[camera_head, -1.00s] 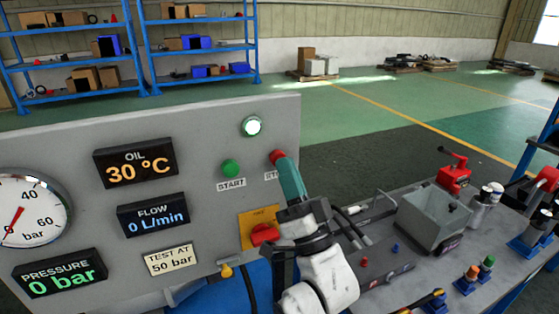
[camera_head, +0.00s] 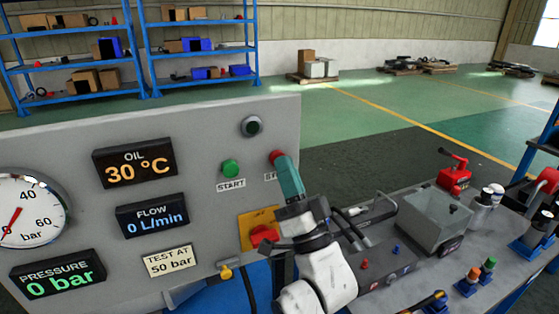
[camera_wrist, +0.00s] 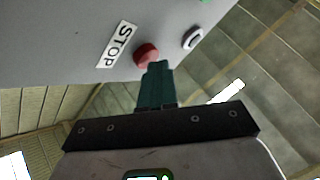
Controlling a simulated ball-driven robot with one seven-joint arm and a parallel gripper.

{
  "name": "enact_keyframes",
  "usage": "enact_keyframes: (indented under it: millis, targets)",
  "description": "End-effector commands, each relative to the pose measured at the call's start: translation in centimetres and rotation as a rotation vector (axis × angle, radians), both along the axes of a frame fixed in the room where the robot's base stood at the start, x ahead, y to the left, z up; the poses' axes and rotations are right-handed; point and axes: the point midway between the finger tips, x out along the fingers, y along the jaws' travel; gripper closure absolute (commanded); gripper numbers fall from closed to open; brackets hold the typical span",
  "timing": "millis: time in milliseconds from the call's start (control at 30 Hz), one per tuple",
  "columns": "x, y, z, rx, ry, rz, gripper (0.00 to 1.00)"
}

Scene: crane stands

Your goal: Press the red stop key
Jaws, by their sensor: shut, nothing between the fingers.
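The red stop key (camera_head: 275,156) is a round red button on the grey panel, right of the green START key (camera_head: 231,168). In the wrist view the red key (camera_wrist: 146,54) sits beside its STOP label (camera_wrist: 118,45). My gripper (camera_head: 283,160) is shut and empty, with its teal fingers pointing at the key. In the wrist view the fingertips (camera_wrist: 158,66) overlap the key's lower right edge; whether they touch it I cannot tell. The fingers hide part of the key and of its label in the head view. The round lamp (camera_head: 252,126) above is dark.
The panel's displays read oil 30 °C, flow 0 L/min (camera_head: 153,216) and pressure 0 bar (camera_head: 58,275). A red knob on a yellow plate (camera_head: 262,234) sits just left of my wrist. A bench with a clear-lidded box (camera_head: 432,220) and fittings stands to the right.

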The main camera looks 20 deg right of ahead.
Motion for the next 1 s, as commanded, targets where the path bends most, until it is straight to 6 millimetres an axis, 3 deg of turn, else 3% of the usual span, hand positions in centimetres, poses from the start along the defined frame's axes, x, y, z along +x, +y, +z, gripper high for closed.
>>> enact_keyframes:
  millis: [400, 767, 1000]
  targets:
    - [-1.7, 0.0, -0.1, -0.001, 0.002, 0.0, 1.0]
    - [-2.0, 0.0, -0.1, 0.0, 0.001, 0.0, 1.0]
    - [-4.0, 0.0, -0.1, 0.0, 0.002, 0.001, 1.0]
